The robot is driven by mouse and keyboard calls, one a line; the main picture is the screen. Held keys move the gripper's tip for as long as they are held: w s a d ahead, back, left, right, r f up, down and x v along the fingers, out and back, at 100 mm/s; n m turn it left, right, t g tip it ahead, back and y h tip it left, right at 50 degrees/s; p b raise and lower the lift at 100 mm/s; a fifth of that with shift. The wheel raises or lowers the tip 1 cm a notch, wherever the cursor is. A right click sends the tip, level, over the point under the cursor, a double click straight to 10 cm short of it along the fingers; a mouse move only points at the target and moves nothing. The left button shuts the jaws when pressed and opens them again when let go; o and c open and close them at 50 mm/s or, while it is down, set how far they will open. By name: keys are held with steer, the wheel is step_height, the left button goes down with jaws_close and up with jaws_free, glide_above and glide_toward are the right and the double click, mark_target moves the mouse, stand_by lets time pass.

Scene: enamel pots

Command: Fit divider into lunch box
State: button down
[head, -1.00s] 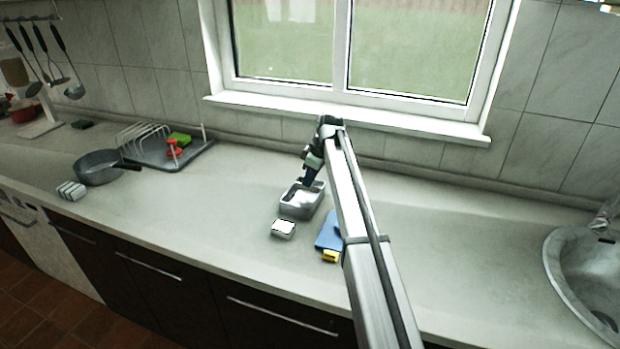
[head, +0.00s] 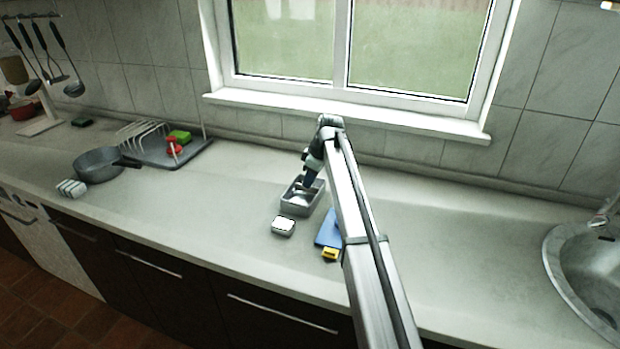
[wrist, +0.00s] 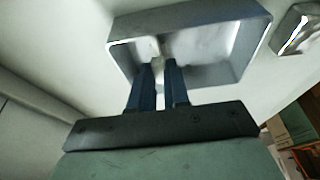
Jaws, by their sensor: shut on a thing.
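The lunch box (head: 288,207) is an open grey metal box on the counter, left of my arm in the head view. It also shows in the wrist view (wrist: 228,78), with its walls around a bare shiny inside. My gripper (wrist: 163,66) has its two dark blue fingers close together at the box's opening. They are shut on a small pale piece, likely the divider (wrist: 157,47), which shows just beyond the fingertips. Most of it is hidden by the fingers, and I cannot tell whether it touches the box floor or walls.
A small pale-topped metal box (head: 283,226) stands just in front of the lunch box. A blue item (head: 327,230) and a yellow one (head: 330,254) lie beside my arm. A saucepan (head: 98,166) and a dish rack (head: 150,140) stand left; a sink (head: 590,280) is right.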

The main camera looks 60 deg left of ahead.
steer(key=shift+f, duration=0.65)
steer(key=c, duration=1)
jaws_free()
steer(key=v, duration=1.3)
steer(key=shift+d+r, duration=0.15)
steer(key=shift+r, duration=0.25)
steer(key=shift+w, duration=0.1)
